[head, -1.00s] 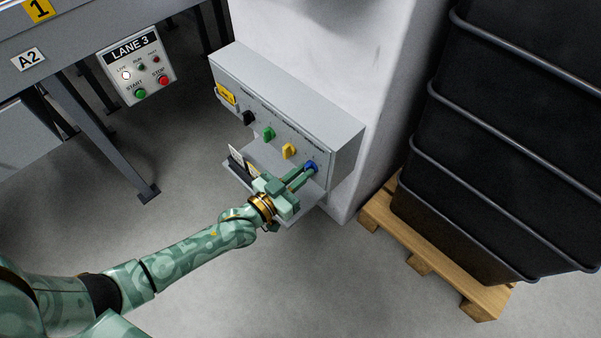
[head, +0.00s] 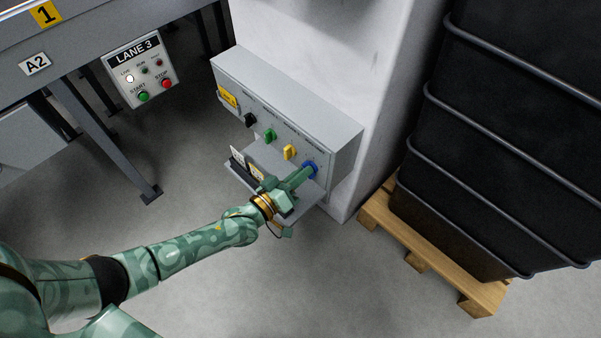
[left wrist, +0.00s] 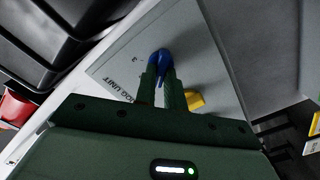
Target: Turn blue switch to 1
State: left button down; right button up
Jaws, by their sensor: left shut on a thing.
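The blue switch (head: 311,169) is the rightmost of a row of rotary switches on a grey control box (head: 340,150). My left gripper (head: 306,174) reaches it from the front, and its fingers are shut on the blue knob. In the left wrist view the blue switch (left wrist: 160,62) sits between the two green fingertips (left wrist: 161,74), its pointer lying along the gap between them. A "3" is readable on the panel beside it; the other position marks are too small or hidden. My right gripper is not in view.
Yellow (head: 290,152), green (head: 271,135) and black (head: 250,120) switches sit left of the blue one. A small shelf with cards (head: 238,157) juts out below. A black bin (head: 500,140) on a wooden pallet (head: 420,262) stands right. A LANE 3 panel (head: 141,72) hangs left.

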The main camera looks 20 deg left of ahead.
pick_arm(q)
jog(key=shift+s+f+n, duration=0.1)
jog(key=shift+n, duration=0.3)
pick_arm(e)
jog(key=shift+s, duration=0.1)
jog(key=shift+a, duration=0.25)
pick_arm(q)
jog(key=c, duration=1.5)
grip_release()
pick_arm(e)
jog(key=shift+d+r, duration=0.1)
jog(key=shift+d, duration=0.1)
